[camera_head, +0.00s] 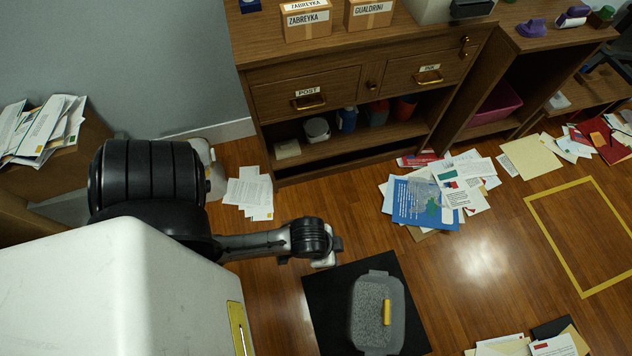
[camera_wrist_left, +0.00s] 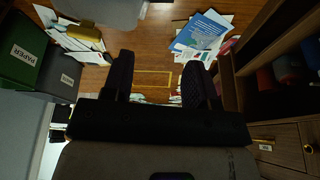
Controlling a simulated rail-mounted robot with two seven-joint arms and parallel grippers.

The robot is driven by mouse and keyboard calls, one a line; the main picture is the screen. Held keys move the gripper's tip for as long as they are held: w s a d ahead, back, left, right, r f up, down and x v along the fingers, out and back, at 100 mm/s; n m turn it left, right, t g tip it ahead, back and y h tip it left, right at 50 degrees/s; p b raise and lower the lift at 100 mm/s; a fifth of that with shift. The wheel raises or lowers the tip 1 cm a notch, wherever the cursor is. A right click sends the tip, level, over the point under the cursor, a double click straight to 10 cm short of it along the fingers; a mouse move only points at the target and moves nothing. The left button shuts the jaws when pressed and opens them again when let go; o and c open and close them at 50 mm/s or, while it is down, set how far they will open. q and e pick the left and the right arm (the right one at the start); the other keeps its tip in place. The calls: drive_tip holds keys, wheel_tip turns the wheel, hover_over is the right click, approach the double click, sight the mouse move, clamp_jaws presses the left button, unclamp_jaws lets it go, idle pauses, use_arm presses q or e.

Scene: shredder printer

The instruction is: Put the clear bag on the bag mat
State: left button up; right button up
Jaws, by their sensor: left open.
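A grey, cloudy see-through, box-shaped thing (camera_head: 366,312) with a yellow handle or tie sits on a black mat (camera_head: 322,296) at the bottom middle of the head view. It looks filled with grey shreds; I cannot tell for sure that it is the clear bag. My left gripper (camera_head: 329,253), small and partly hidden by its wrist in the head view, is just above and left of the black mat's far edge. In the left wrist view my left gripper (camera_wrist_left: 157,88) shows two dark fingers spread apart, with nothing between them. My right gripper is not in view.
A wooden cabinet (camera_head: 330,80) with drawers stands at the back. Loose papers (camera_head: 440,195) lie on the floor before it. A yellow outlined square (camera_head: 560,290) on the right floor is empty. A green bin (camera_wrist_left: 22,55) labelled PAPER shows in the left wrist view.

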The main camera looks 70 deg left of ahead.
use_arm(q)
drive_tip(key=shift+n+y, duration=0.3)
drive_tip(key=s+r, duration=0.1)
drive_tip(key=s+a+r, duration=0.1)
drive_tip(key=r, duration=0.1)
drive_tip(key=s+r, duration=0.1)
drive_tip(key=shift+s+a+r, duration=0.1)
drive_tip(key=shift+a+r, duration=0.05)
drive_tip(key=shift+a, duration=0.25)
drive_tip(key=shift+r, duration=0.1)
wheel_tip(320, 180, up, 58)
drive_tip(key=p, duration=5.8)
drive_tip(key=shift+r, duration=0.15)
